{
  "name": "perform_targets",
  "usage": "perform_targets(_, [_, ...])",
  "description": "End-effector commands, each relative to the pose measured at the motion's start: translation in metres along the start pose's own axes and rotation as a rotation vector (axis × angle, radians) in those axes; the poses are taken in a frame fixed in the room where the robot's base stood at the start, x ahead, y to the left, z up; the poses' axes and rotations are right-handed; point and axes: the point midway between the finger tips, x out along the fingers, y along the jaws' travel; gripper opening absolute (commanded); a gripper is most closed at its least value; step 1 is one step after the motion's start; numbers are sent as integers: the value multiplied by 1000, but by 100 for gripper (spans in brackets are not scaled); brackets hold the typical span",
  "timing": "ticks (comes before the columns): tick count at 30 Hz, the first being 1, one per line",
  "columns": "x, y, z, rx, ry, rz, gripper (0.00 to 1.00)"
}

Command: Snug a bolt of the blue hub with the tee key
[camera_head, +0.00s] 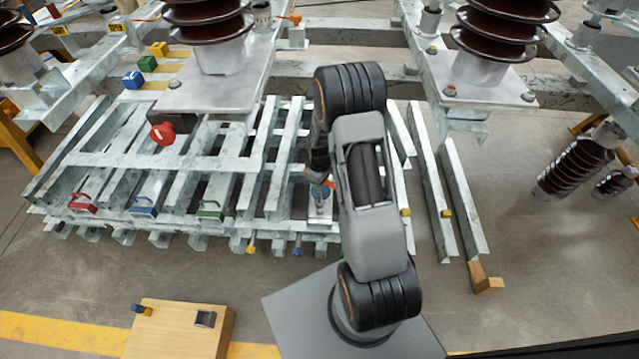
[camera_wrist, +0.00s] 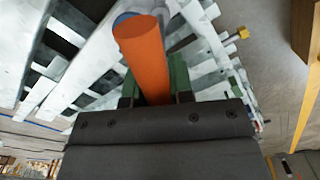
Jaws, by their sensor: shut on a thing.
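My gripper (camera_wrist: 153,88) is shut on the orange bar of the tee key (camera_wrist: 143,55), which lies between its green fingers in the wrist view. In the head view my gripper (camera_head: 321,178) is at the right part of the pallet of steel beams, and a bit of the orange key (camera_head: 330,184) shows beside it. The blue hub (camera_head: 317,192) is just below it, over a pale plate. A blue rounded edge, likely the hub (camera_wrist: 124,18), shows behind the bar in the wrist view. The key's far end and the bolts are hidden.
Galvanised beams (camera_head: 150,160) lie stacked around the hub. A red knob (camera_head: 162,133) and red (camera_head: 82,203), blue (camera_head: 144,206) and green (camera_head: 210,210) handles are to the left. Large brown insulators (camera_head: 207,20) stand behind. A wooden box (camera_head: 170,335) is at front left; floor between is clear.

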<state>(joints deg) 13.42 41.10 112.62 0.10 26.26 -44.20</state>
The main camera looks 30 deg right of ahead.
Motion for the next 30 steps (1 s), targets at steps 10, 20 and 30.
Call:
perform_targets(10, [20,0,0,1,-1,-1,0])
perform_targets(20, [33,0,0,2,1,0,0])
perform_targets(30, [33,0,1,2,0,0,0])
